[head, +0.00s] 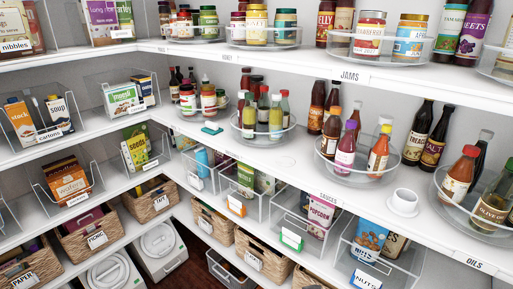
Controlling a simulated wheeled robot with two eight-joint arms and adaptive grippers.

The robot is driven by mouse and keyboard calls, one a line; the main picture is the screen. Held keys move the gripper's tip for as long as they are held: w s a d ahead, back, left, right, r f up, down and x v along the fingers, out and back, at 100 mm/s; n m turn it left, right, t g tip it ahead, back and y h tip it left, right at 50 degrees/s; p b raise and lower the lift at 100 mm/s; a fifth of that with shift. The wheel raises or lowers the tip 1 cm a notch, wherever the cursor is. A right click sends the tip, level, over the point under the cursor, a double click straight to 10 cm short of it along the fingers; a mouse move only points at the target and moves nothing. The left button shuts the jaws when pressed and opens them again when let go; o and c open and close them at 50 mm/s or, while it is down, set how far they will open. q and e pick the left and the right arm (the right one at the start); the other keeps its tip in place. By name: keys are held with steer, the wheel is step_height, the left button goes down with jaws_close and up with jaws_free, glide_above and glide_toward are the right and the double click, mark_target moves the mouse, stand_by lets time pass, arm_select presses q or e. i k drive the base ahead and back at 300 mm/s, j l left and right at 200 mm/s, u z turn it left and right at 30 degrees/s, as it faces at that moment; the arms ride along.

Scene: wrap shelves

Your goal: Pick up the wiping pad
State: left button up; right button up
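A small teal pad (211,128), which looks like the wiping pad, lies on the middle white shelf (262,170) near its front edge, left of centre in the head view. It is in front of a round clear tray of jars and sauce bottles and appears clear of it. It is small in the picture, so its fine shape is hard to tell. Neither of my grippers shows in the head view.
Clear round trays of bottles (262,135), (357,170) stand along the same shelf to the right. A small white cup (403,203) stands near the front edge. An upper shelf with jars (370,38) overhangs. Clear bins and wicker baskets (213,222) fill the lower shelves.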

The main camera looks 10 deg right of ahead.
mark_target(213, 128)
steer(key=i+j, duration=0.2)
steer(key=i+j+z, duration=0.95)
steer(key=k, duration=0.1)
